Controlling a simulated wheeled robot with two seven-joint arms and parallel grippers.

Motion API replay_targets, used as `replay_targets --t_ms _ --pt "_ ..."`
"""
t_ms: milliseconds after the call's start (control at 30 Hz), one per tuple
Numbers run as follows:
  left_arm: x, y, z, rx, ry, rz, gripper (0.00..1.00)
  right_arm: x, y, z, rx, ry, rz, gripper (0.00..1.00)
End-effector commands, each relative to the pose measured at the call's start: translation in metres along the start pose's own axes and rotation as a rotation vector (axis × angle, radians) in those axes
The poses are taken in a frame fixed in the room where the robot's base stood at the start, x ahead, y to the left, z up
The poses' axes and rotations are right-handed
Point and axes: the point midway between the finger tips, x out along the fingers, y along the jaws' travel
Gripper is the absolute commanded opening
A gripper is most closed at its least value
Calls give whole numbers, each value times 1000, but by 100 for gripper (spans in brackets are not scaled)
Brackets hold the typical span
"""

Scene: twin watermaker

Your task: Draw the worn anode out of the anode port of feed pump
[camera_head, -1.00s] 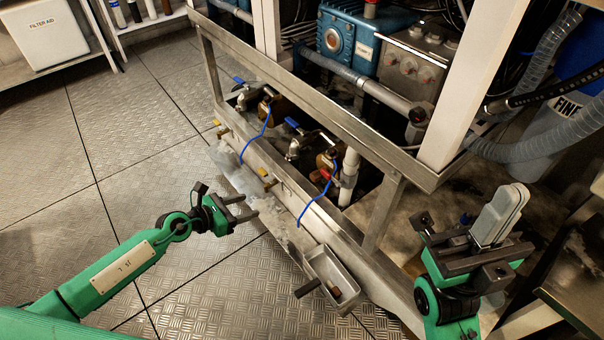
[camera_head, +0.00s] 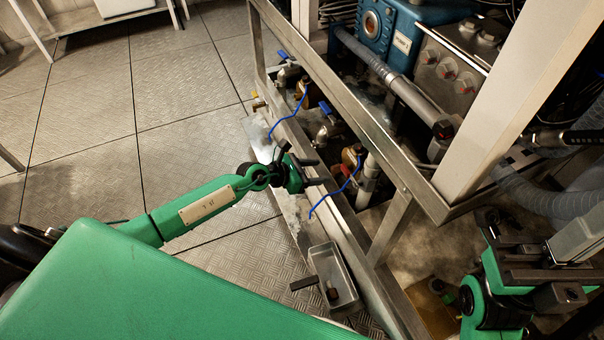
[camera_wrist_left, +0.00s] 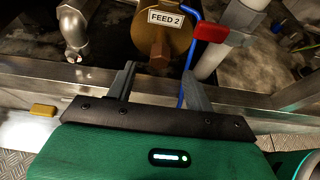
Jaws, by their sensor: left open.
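A round brass housing labelled FEED 2 (camera_wrist_left: 180,40) is at the top of the left wrist view. A brown hex-headed plug (camera_wrist_left: 158,56), perhaps the anode, sits at its lower face. My left gripper (camera_wrist_left: 161,88) is open and empty, its fingers pointing toward the plug, apart from it. In the head view, my left gripper (camera_head: 318,172) is at the metal frame's edge, in front of the brass housing (camera_head: 351,154).
A steel frame rail (camera_wrist_left: 85,72) runs below the housing. A blue wire (camera_wrist_left: 189,62) hangs close beside the right finger, near a red handle (camera_wrist_left: 210,27) and white pipe. A small metal tray (camera_head: 346,282) with a dark brown piece hangs by the frame. Open floor lies left.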

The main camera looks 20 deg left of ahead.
Motion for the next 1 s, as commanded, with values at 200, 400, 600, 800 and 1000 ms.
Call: replay_targets --t_ms 200,400,600,800,1000 --pt "42 0 -1 -1 -2 -1 53 -1 0 -3 -1 39 -7 0" --pt "62 0 -1 0 -1 -1 53 2 -1 -5 -1 57 -11 0" --pt "68 -1 0 -1 1 -1 53 6 -1 -8 0 71 -14 0" --pt "68 0 0 0 1 -1 51 8 -2 -8 1 78 -16 0" --pt "68 0 0 0 0 -1 12 7 -2 -7 1 74 -15 0"
